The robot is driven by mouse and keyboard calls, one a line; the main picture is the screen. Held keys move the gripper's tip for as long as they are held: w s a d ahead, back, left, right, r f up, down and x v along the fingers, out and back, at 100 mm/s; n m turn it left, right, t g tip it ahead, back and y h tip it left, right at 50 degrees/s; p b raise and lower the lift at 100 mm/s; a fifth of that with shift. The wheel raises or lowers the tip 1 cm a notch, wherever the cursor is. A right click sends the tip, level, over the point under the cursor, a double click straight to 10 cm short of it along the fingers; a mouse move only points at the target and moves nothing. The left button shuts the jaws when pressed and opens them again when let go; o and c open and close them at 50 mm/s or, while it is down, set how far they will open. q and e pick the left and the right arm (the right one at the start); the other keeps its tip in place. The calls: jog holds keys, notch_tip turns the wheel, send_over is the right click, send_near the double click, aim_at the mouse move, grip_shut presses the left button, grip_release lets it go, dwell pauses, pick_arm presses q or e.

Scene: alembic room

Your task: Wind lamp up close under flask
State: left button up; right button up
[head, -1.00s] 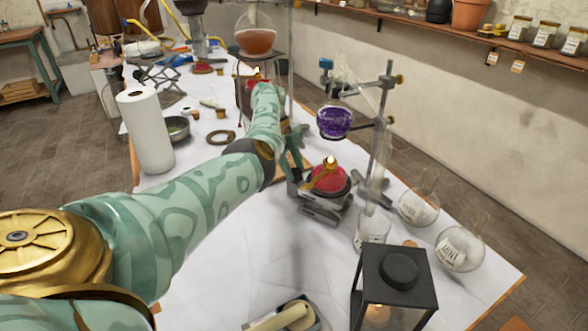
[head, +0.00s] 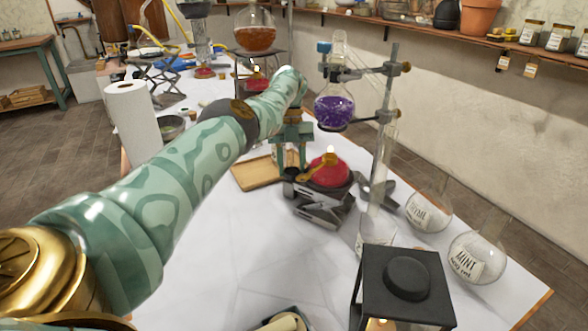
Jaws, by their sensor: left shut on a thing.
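A red spirit lamp (head: 329,172) with a brass collar and a small flame stands on a grey lab jack (head: 322,212). A round flask of purple liquid (head: 333,111) hangs above it, clamped to a stand. A gap shows between the flame and the flask's bottom. My left gripper (head: 287,172) points down at the left end of the jack, beside the lamp. It is shut on the jack's knob, which its fingers largely hide. My right gripper is not in view.
The stand's rod (head: 384,140) rises just right of the lamp. Labelled flasks (head: 474,258) lie at the right, and a black lantern (head: 404,283) is at the front. A wooden tray (head: 256,172) lies left of the jack.

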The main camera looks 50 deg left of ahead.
pick_arm(q)
jog(key=shift+m+b, duration=0.3)
jog(key=shift+m, duration=0.2)
jog(key=o, duration=1)
